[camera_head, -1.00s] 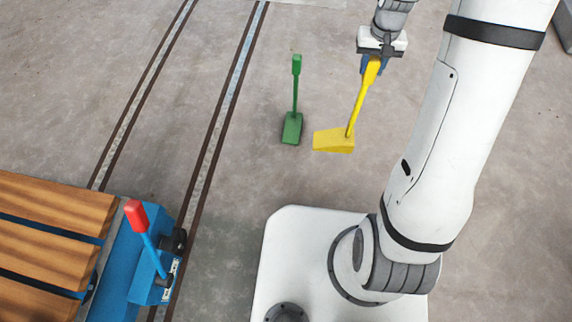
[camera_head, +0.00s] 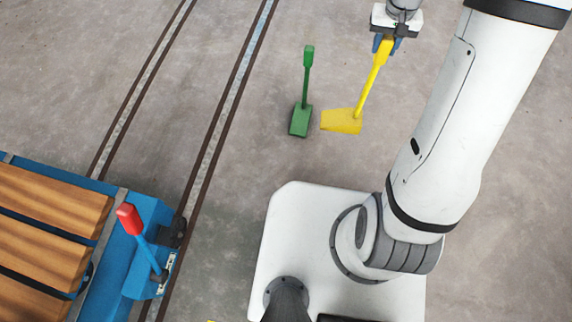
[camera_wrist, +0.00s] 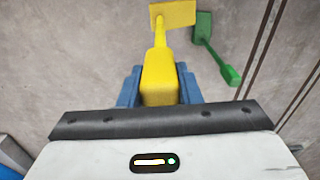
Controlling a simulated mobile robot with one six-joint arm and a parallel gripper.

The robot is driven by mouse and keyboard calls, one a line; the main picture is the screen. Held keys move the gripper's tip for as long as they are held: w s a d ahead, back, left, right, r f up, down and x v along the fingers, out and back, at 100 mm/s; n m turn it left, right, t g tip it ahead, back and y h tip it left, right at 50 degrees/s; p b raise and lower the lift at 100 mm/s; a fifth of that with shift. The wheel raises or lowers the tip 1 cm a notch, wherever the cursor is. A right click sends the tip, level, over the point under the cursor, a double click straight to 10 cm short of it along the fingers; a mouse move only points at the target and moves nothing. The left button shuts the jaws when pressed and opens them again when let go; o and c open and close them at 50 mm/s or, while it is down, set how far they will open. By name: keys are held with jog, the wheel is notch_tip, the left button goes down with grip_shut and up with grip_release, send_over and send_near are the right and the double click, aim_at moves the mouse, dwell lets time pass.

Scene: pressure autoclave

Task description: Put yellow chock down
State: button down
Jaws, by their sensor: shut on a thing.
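The yellow chock (camera_head: 342,121) is a wedge with a long handle. My gripper (camera_head: 386,44) is shut on the top of the handle, with a blue finger on each side. The handle leans, with the wedge low and to the left of my gripper. I cannot tell whether the wedge touches the floor. In the wrist view the yellow grip (camera_wrist: 159,75) lies between the blue fingers (camera_wrist: 158,88), and the wedge shows beyond it at the top.
A green chock (camera_head: 300,120) with an upright handle stands on the floor just left of the yellow one. Two floor rails (camera_head: 228,100) run further left. A blue cart with wooden slats (camera_head: 50,212) and a red-tipped lever (camera_head: 130,219) is at lower left.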

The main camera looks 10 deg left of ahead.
jog(key=s+a+f+n+b, duration=0.3)
jog(key=s+a+f+n, duration=0.1)
jog(key=s+a+f, duration=0.4)
jog(key=s+a+f+n+b, duration=0.35)
jog(key=s+a+f, duration=0.25)
jog(key=a, duration=0.5)
notch_tip(320, 180, down, 9)
jog(key=b, duration=0.3)
jog(key=shift+w+b, duration=0.25)
jog(key=shift+b, duration=0.15)
jog(key=shift+f, duration=0.15)
jog(key=c, duration=1)
grip_release()
jog(key=shift+d, duration=0.1)
jog(key=shift+c, duration=0.2)
